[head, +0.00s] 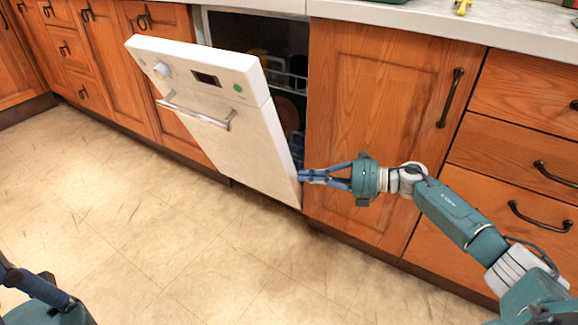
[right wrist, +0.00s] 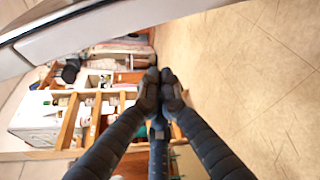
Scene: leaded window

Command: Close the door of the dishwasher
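The dishwasher door (head: 222,110) is white, hinged at the bottom and tilted part-way open in the head view. It has a metal bar handle (head: 195,112) and a control panel with a knob and small display. The dark dishwasher interior (head: 262,38) shows behind it, with a rack. My right gripper (head: 302,175) is beside the door's right edge, low down; I cannot tell whether they touch. In the right wrist view its fingertips (right wrist: 161,88) are together with nothing visible between them. Part of my left arm's end (head: 38,290) shows at the bottom left; its fingertips are not clear.
Wooden cabinets (head: 375,110) and drawers (head: 520,140) flank the dishwasher, with dark handles. A pale countertop (head: 430,22) runs above. The tiled floor (head: 160,240) in front is clear. The right wrist view shows cluttered shelves (right wrist: 100,110) beyond the fingers.

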